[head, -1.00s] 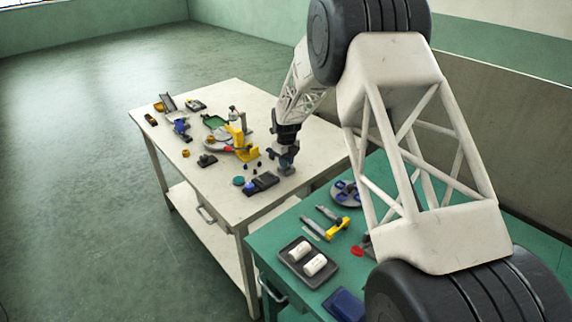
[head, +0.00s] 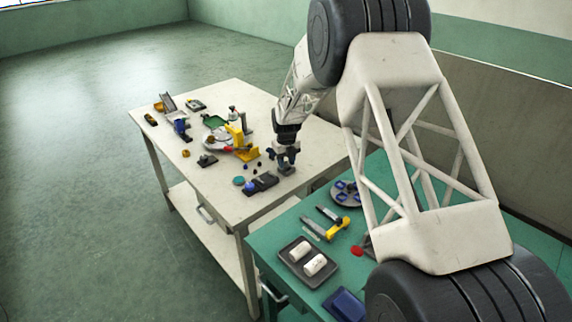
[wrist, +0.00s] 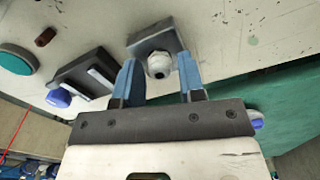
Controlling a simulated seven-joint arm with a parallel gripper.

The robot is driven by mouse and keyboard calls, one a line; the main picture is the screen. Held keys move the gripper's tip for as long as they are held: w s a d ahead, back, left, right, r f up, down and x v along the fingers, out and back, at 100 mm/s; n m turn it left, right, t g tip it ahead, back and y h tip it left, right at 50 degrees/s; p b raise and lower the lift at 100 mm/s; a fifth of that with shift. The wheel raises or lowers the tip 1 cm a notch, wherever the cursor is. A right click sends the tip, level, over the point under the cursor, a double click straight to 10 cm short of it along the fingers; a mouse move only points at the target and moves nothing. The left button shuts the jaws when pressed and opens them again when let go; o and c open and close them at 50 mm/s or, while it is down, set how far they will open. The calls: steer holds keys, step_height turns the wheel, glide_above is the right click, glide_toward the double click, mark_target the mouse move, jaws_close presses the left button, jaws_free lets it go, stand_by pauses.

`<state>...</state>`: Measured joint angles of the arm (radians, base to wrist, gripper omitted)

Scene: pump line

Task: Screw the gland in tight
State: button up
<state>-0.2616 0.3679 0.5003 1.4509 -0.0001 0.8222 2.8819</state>
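The gland (wrist: 160,66) is a pale, rounded, nut-like fitting. It sticks out of the face of a grey block (wrist: 146,42) in the wrist view. In the head view the block (head: 286,170) stands near the right front edge of the white table, under my gripper (head: 284,156). My gripper (wrist: 157,70) has its two blue fingers apart, one on either side of the gland. Small gaps seem to show between the fingers and the gland, so I see no clear grip. How deep the gland sits is hidden.
A dark tray-like part (wrist: 88,74) lies just left of the block, with a blue knob (wrist: 58,97) and a teal disc (wrist: 16,60) near it. A yellow stand (head: 240,145) is further left on the white table (head: 205,183). A green table (head: 275,240) is in front.

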steer(key=shift+r, duration=0.15)
steer(key=shift+r, duration=2.1)
steer(key=shift+n, duration=0.3)
steer(key=n, duration=0.6)
steer(key=shift+r, duration=0.35)
steer(key=n, duration=0.7)
steer(key=shift+r, duration=0.3)
steer(key=n, duration=0.7)
steer(key=shift+r+n, duration=0.3)
steer(key=n, duration=0.6)
steer(key=shift+r+n, duration=0.3)
steer(key=shift+f, duration=0.2)
